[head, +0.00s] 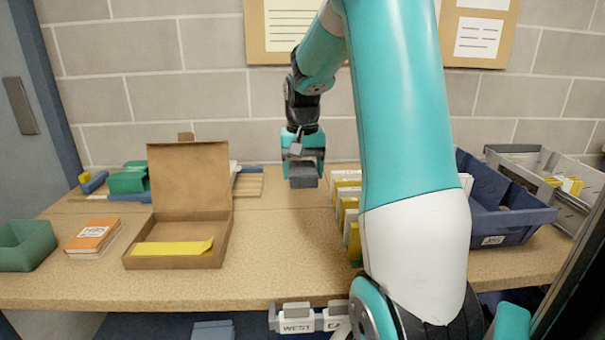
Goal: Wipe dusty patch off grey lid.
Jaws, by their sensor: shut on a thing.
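My gripper (303,160) hangs over the back middle of the bench, pointing down, shut on a dark grey block (303,175). The block is held level at the fingertips; I cannot tell whether it touches the bench top or is just above it. I cannot make out a grey lid or a dusty patch in this view. My teal arm hides the part of the bench right of the middle, and the gripper and block hide what is directly behind and under them.
On the tan bench (270,285), an open cardboard box (178,262) with a yellow sheet stands left of the gripper. Orange-topped cards (92,237) and a green bin (25,247) lie further left. Upright files (348,205), a navy bin (515,222) and a grey bin (580,215) stand right.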

